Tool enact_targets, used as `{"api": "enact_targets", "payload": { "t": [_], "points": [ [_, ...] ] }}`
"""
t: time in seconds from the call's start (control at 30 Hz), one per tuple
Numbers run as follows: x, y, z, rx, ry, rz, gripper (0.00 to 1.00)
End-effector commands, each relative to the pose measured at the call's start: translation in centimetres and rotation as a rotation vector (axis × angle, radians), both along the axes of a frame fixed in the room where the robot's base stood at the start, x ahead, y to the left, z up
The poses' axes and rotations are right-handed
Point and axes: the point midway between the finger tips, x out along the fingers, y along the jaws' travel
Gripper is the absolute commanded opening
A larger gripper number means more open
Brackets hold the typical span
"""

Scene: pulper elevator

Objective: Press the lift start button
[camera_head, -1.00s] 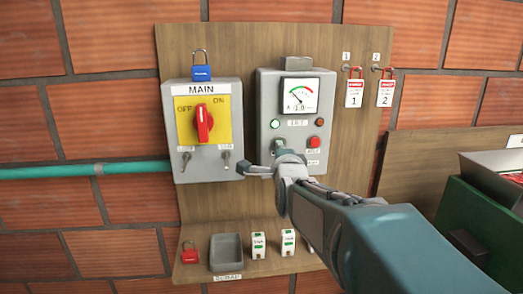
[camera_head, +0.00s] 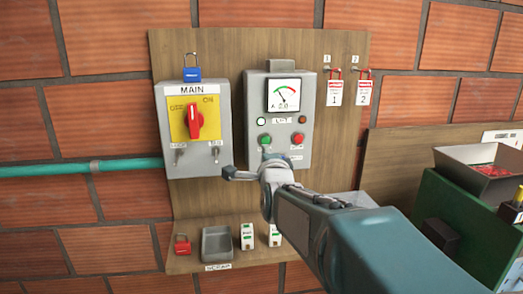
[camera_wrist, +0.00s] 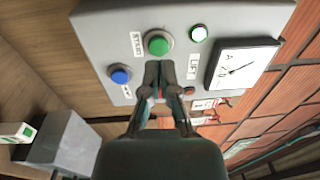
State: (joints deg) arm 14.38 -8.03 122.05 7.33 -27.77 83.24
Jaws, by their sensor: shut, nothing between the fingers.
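The grey lift control box (camera_head: 253,105) is mounted on a wooden board. Its green button (camera_head: 265,139) is labelled START in the wrist view (camera_wrist: 158,44). My gripper (camera_head: 266,156) is shut and empty. Its tips are just below the green button in the head view, and the button's face is uncovered. In the wrist view the closed fingers (camera_wrist: 158,68) point at the button's lower edge; I cannot tell whether they touch it. A red button (camera_head: 297,138) sits to the right of the green one. A blue button (camera_wrist: 120,75) shows in the wrist view.
A lit green-white lamp (camera_head: 262,121) and a dial meter (camera_head: 283,95) are above the buttons. The MAIN switch box (camera_head: 190,140) is at left, with a blue padlock (camera_head: 191,70) above. A shelf (camera_head: 230,258) holds small items below. A green machine (camera_head: 465,225) stands at right.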

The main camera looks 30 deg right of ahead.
Motion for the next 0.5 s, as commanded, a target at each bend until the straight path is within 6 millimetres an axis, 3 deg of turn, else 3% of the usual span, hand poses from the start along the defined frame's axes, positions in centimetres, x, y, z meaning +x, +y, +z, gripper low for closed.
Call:
{"api": "enact_targets", "payload": {
  "t": [0.27,0.5],
  "points": [
    [-2.8,0.3,-0.3,0.006,0.000,-0.001,0.00],
    [-6.3,1.8,-0.5,0.003,-0.001,0.000,0.00]
  ]
}}
